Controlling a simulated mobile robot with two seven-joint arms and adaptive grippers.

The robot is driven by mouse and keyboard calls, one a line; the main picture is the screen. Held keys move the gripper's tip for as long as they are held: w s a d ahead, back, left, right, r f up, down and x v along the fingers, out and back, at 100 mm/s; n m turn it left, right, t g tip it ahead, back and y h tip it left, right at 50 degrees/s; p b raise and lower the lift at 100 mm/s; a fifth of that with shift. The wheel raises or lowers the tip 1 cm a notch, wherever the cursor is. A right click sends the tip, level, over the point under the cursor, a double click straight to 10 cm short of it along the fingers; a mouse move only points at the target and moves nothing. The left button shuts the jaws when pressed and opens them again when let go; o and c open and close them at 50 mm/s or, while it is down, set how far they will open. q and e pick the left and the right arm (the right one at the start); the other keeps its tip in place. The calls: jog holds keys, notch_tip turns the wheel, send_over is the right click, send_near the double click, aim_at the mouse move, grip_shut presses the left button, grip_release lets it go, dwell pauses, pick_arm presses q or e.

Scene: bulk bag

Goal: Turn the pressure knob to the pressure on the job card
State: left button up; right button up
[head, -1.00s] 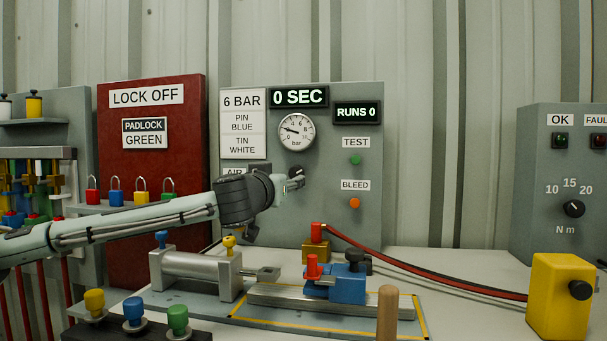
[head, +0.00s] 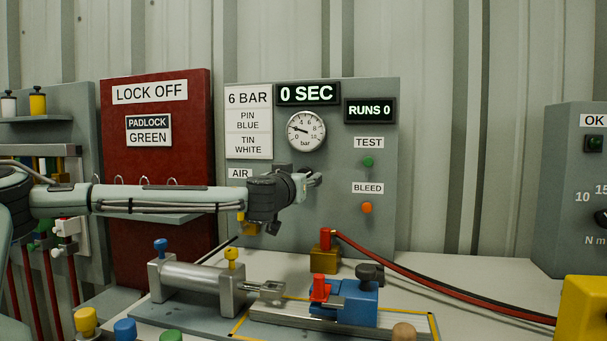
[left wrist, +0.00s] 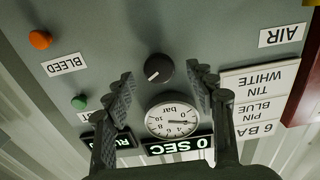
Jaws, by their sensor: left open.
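The job card (head: 248,122) on the grey panel reads 6 BAR, PIN BLUE, TIN WHITE. The round pressure gauge (head: 306,131) beside it has its needle near 2. It also shows upside down in the left wrist view (left wrist: 172,120). The black pressure knob (left wrist: 158,69) with a white pointer mark is on the panel just below the gauge. My left gripper (head: 316,180) is in front of the panel. In the left wrist view my left gripper (left wrist: 163,78) is open, its fingers on either side of the knob's line, no contact visible. The gripper mostly hides the knob in the head view.
A green TEST button (head: 368,162) and orange BLEED button (head: 367,208) are to the right. Below are a metal cylinder fixture (head: 197,283), a blue clamp block (head: 357,302) and a red hose (head: 440,281). The red lock-off board (head: 190,85) stands left.

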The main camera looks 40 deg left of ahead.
pick_arm(q)
jog(key=shift+x, duration=1.6)
jog(key=shift+d, duration=0.1)
jog(key=shift+c, duration=0.5)
jog(key=c, duration=1.1)
jog(key=shift+o, duration=0.2)
